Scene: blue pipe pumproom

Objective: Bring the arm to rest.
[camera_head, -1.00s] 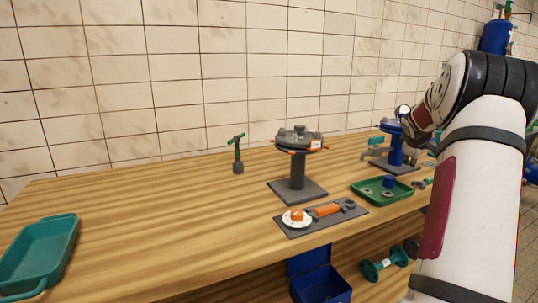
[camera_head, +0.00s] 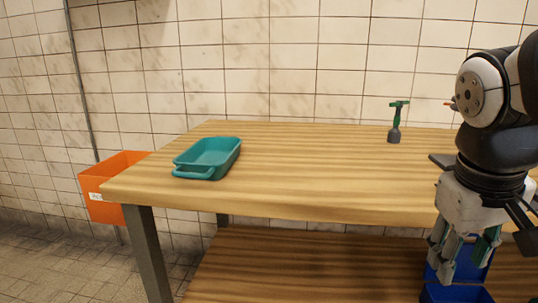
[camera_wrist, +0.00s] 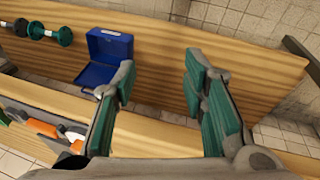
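My gripper (camera_head: 458,262) points down at the right of the head view, in front of the wooden table's front edge. In the wrist view its two green-padded fingers (camera_wrist: 158,78) are spread apart with nothing between them. The gripper is open and empty. My arm hides part of the table's right side in the head view.
A teal tray (camera_head: 209,157) is on the left of the wooden table (camera_head: 300,170); a green-handled tool (camera_head: 396,122) stands at the back. An orange bin (camera_head: 103,203) is left of the table. An open blue box (camera_wrist: 103,50) is on the lower shelf.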

